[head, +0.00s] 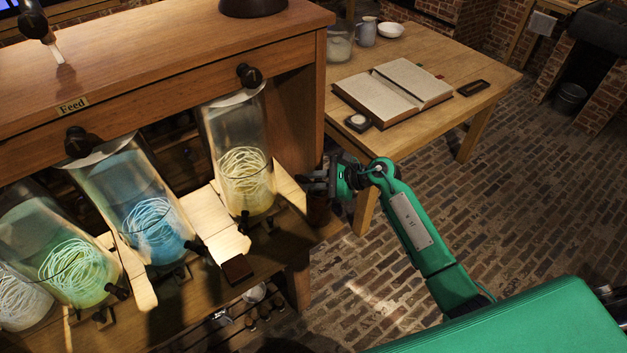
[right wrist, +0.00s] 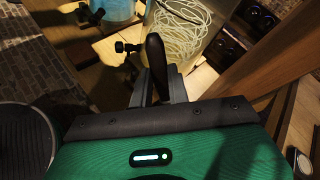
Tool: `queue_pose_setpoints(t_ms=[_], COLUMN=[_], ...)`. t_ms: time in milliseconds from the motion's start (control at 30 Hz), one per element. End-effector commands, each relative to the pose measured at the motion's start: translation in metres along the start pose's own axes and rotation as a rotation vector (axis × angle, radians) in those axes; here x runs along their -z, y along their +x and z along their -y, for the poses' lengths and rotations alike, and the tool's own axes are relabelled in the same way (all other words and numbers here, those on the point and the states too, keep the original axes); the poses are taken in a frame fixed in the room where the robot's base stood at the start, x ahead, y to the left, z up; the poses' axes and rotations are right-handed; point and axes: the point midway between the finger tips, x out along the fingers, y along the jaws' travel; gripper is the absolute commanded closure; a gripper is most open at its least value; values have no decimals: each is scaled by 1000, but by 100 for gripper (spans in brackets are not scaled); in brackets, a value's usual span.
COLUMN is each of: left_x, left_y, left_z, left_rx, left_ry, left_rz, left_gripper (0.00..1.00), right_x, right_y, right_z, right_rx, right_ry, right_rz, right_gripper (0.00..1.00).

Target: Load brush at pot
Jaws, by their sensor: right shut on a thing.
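My right gripper (head: 318,181) is at the right end of the jar bench, just right of the yellowish jar. In the right wrist view its fingers (right wrist: 158,92) are shut on a dark, rounded handle (right wrist: 155,52), which looks like the brush's. The brush's bristles are not visible. A dark brown, pot-like shape (head: 318,210) shows just below the gripper in the head view; I cannot tell surely that it is the pot, nor whether the brush touches it. My left gripper is not in view.
Several tilted glass jars with coiled strands, one yellowish (head: 245,160) and one blue (head: 150,215), stand beneath the wooden "Feed" cabinet (head: 180,55). A table (head: 480,95) with an open book (head: 400,92) stands behind.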

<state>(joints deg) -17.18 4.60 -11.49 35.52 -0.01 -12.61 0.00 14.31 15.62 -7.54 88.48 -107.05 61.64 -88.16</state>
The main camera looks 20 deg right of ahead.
Motion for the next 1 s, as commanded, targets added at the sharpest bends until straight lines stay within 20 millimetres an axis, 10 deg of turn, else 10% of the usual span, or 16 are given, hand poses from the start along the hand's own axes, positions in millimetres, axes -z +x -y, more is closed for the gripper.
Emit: queue_pose_setpoints(t_ms=[1000], left_x=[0], left_y=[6], left_z=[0], left_rx=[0], left_ry=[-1], left_rz=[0], left_gripper=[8], right_x=[2], right_y=[1], right_z=[-2], right_rx=[-2], right_ry=[1], right_rz=[-2], right_gripper=[100])
